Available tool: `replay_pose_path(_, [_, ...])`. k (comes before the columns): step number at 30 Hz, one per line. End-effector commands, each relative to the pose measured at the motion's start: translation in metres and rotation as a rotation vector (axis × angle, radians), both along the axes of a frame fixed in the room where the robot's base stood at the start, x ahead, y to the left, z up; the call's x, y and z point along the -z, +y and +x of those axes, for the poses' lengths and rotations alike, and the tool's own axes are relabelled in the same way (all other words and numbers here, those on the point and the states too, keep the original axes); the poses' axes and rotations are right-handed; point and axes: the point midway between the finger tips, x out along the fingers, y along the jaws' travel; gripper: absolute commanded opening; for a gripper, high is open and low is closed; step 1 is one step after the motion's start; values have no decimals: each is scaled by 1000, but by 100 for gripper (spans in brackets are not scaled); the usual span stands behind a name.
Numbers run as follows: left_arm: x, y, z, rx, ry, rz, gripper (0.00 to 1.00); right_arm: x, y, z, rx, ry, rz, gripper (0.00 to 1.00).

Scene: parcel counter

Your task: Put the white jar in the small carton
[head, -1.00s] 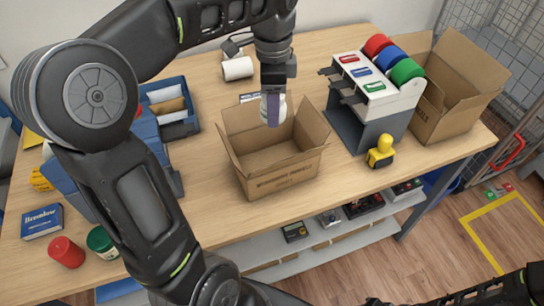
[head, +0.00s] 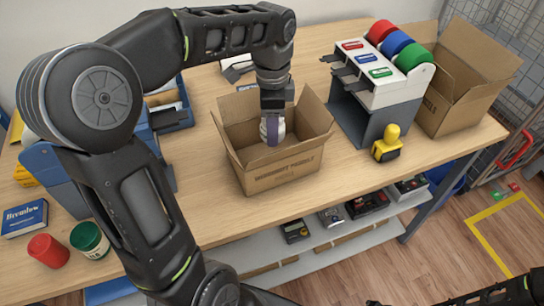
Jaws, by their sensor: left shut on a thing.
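The white jar (head: 281,131) is held in my left gripper (head: 272,132), which points straight down over the small carton (head: 285,176). The gripper's finger covers much of the jar, so only its right side shows well. The carton is open, with its flaps spread outward. The jar and fingertips appear within the carton's mouth, below the tops of the raised flaps. I cannot tell whether the jar touches the carton's floor. My right gripper does not show; only part of an arm is at the bottom right.
A tape dispenser rack (head: 378,85) with coloured rolls and a yellow-handled stamp (head: 387,143) stand right of the carton. A larger open carton (head: 462,80) is beyond.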

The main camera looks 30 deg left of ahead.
Motion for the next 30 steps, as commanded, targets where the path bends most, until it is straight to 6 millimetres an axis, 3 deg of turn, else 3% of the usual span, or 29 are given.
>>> replay_pose_path(9, [51,0,-1,0,3,-1,6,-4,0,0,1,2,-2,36])
replay_pose_path(20, [56,0,0,-1,1,0,6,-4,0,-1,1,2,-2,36])
replay_pose_path(30, [92,0,-1,0,2,-1,6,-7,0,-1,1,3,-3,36])
